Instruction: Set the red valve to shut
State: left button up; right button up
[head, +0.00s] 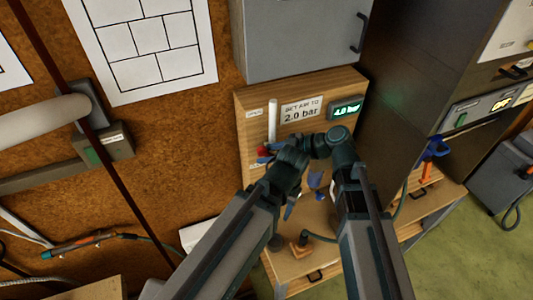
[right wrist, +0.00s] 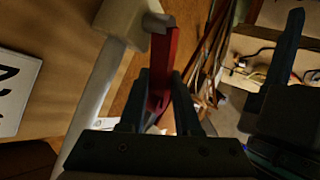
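The red valve (head: 263,151) sits on a white vertical pipe (head: 272,118) on the wooden panel. In the right wrist view its red lever (right wrist: 164,60) reaches from a stub on the pale valve body (right wrist: 133,17) down between my right fingers. My right gripper (head: 265,154) is at the valve, its fingers (right wrist: 160,90) on both sides of the lever with no clear gap, shut on it.
A sign (head: 300,110) reads 2.0 bar; a green display (head: 346,109) beside it reads about 4.0 bar. A grey cabinet (head: 300,38) is above the panel. A blue and orange tool (head: 432,155) is at right. A wooden bench surface (head: 285,268) with a hose lies below.

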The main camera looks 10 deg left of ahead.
jog(key=shift+d+r, duration=0.1)
jog(key=s+d, duration=0.1)
jog(key=d, duration=1.1)
jog(key=shift+d+r+p, duration=0.2)
jog(key=shift+d+p, duration=0.1)
jog(key=shift+d, duration=0.1)
jog(key=shift+s, duration=0.1)
